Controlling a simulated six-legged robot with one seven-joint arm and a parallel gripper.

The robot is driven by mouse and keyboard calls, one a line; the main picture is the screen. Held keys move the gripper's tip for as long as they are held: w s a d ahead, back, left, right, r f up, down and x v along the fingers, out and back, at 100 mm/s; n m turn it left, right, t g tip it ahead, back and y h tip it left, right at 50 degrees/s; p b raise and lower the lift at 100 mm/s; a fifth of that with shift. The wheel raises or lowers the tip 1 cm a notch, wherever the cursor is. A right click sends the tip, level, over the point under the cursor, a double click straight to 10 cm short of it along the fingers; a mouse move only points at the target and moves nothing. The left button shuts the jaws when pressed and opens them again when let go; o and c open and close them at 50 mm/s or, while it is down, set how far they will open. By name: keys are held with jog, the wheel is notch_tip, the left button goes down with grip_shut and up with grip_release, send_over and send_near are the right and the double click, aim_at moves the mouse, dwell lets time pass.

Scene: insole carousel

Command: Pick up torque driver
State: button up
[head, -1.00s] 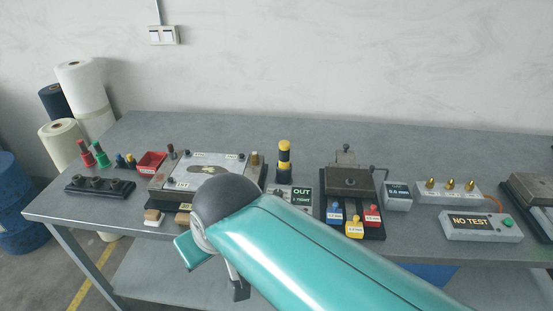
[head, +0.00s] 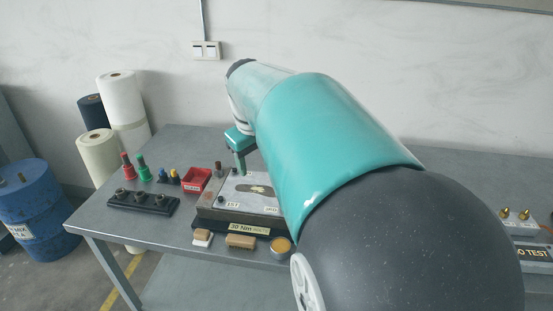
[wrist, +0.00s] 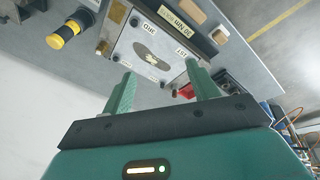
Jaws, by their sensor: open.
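A black cylinder with yellow bands, which looks like the torque driver (wrist: 65,33), shows at the upper left of the wrist view. It lies to the left of my gripper, apart from it. In the head view my arm hides it. My gripper (wrist: 160,75) is open, its two green fingers apart with nothing between them. In the head view my gripper (head: 240,158) is above the back left part of the metal fixture plate, partly covered by my arm.
The metal fixture (head: 235,207) carries a "30 Nm" label. A red bin (head: 196,180), red and green bottles (head: 144,168) and a black rack (head: 142,202) stand to its left. A grey box with brass tips (head: 515,222) is at the right.

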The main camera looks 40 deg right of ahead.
jog(key=s+d+f+y, duration=0.1)
jog(key=d+f, duration=0.1)
jog(key=d, duration=1.3)
jog(key=s+d+f+y, duration=0.1)
jog(key=s+d+f, duration=0.15)
jog(key=d, duration=1.15)
jog(key=shift+m+g, duration=0.3)
jog(key=shift+m, duration=0.2)
jog(key=f, duration=0.2)
jog(key=w+f, duration=0.1)
jog(key=f, duration=0.2)
jog(key=d+f, duration=0.1)
jog(key=f, duration=0.2)
jog(key=shift+w+f, duration=0.15)
jog(key=shift+w, duration=0.15)
jog(key=f, duration=0.5)
jog(key=shift+w+a+f, duration=0.1)
jog(key=shift+w+f, duration=0.2)
jog(key=shift+r, duration=0.1)
jog(key=c, duration=1.2)
